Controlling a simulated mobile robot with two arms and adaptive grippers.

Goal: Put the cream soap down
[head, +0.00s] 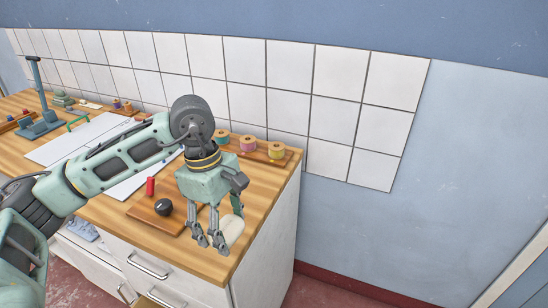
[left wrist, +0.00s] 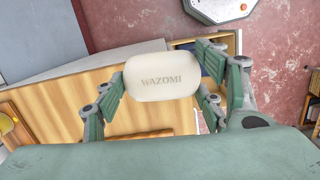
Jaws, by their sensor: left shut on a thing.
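The cream soap (head: 233,231) is a pale rounded bar between the fingers of my left gripper (head: 224,229). My left gripper is shut on it. In the head view the soap shows over the counter's (head: 218,262) right end, partly hidden by the fingers; its height above the wood is hard to tell. In the left wrist view the soap (left wrist: 160,84) lies across between the green finger pads, lettered "WAZOMI". My right gripper is not in view.
A wooden board (head: 150,213) with a black knob (head: 163,207) lies left of the gripper, with a red cylinder (head: 151,187) near it. A rack of thread spools (head: 248,144) stands by the tiled wall. White drawers (head: 165,280) are below the counter.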

